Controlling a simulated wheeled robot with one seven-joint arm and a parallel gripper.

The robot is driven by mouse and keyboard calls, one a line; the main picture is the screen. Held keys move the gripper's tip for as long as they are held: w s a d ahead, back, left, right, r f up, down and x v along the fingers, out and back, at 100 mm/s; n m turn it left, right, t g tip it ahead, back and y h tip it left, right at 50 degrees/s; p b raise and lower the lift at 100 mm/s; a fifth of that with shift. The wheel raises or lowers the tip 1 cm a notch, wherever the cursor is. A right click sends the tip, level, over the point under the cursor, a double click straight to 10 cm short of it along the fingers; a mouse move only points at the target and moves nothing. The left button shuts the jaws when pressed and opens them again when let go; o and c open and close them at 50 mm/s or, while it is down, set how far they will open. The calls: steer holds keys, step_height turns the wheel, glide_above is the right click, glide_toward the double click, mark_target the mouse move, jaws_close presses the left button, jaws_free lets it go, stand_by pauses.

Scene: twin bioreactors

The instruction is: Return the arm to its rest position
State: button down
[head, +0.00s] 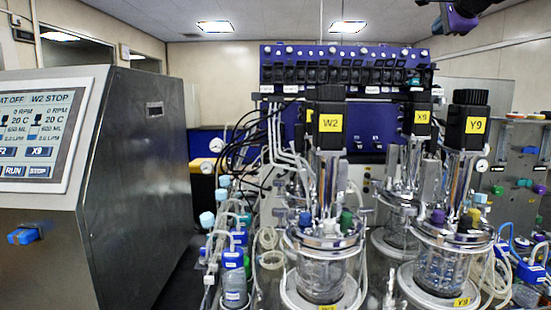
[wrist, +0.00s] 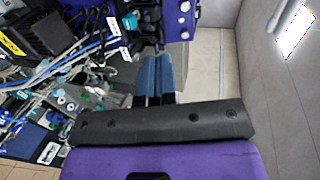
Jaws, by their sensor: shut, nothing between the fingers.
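My gripper (wrist: 156,78) shows in the wrist view beyond its purple and black body. Its two blue fingers are together, with nothing between them. It is raised and tilted, with the bioreactor equipment at the left of the wrist view and bare wall and ceiling at the right. In the head view, a dark and purple part of my arm (head: 460,20) hangs at the top right, above the vessels. The fingers cannot be made out in the head view.
Glass vessels with black motors labelled W2 (head: 328,125), X9 (head: 422,118) and Y9 (head: 472,124) stand at the centre and right. Tubing and small bottles (head: 235,290) crowd their left side. A steel control cabinet (head: 135,180) with a screen (head: 40,137) stands at left.

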steer(key=s+a+f+n+g, duration=0.3)
steer(key=s+a+f+n, duration=0.1)
steer(key=s+f, duration=0.8)
steer(key=s+a+f+n+g, duration=0.3)
steer(key=s+f+n, duration=0.4)
steer(key=s+f, duration=0.6)
steer(key=s+a+f+n+g, duration=0.3)
steer(key=s+a+f+n, duration=0.2)
steer(key=s+f, duration=0.7)
steer(key=s+n, duration=0.1)
steer(key=s, duration=0.4)
steer(key=shift+f, duration=0.3)
steer(key=shift+d, duration=0.1)
